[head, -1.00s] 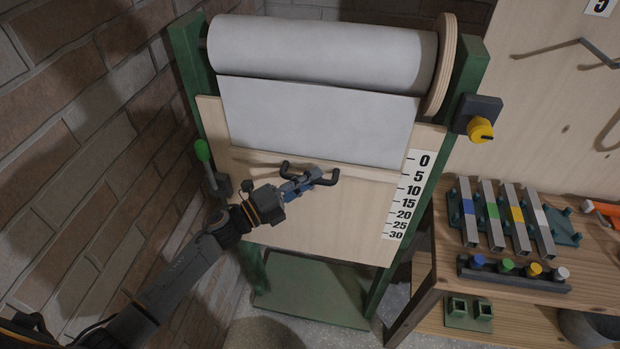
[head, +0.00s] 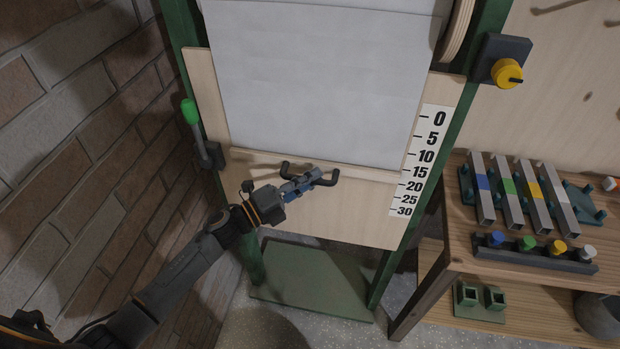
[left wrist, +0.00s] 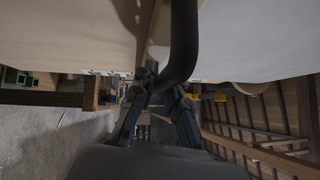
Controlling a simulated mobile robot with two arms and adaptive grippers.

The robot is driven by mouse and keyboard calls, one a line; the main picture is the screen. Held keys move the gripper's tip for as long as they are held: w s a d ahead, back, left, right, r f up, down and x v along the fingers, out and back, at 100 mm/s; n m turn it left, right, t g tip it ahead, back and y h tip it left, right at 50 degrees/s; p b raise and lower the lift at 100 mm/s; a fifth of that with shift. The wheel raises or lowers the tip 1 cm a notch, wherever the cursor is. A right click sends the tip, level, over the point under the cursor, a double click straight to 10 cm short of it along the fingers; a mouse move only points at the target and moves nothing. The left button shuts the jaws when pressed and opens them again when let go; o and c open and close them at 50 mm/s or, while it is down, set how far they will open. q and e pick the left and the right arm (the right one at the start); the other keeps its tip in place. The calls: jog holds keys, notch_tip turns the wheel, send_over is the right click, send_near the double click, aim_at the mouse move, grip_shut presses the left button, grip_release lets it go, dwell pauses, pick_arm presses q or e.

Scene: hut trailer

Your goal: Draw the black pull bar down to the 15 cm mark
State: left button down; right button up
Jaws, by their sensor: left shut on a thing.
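The black pull bar (head: 326,180) is a bent handle on a pale wooden strip (head: 362,171) along the lower edge of the white sheet (head: 310,85). My left gripper (head: 303,183) is shut on the bar near its middle. The left wrist view shows the dark bar (left wrist: 184,40) running down to my gripper fingers (left wrist: 160,92). The white scale (head: 422,160) from 0 to 30 stands at the board's right edge. The strip's right end is level with about the 15 mark, but the slanted view hides the exact reading. My right gripper is out of view.
A lever with a green knob (head: 189,112) is left of the board, near the brick wall (head: 70,140). A yellow rotary switch (head: 506,72) is at upper right. A wooden bench (head: 465,205) with colour-marked metal bars stands right. The green base plate (head: 310,280) is clear.

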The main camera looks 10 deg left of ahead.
pick_arm(q)
jog(key=shift+r, duration=0.15)
jog(key=c, duration=1.3)
grip_release()
jog(key=shift+c, duration=0.2)
jog(key=shift+s+a, duration=0.3)
jog(key=v, duration=1.1)
jog(key=shift+a, duration=0.1)
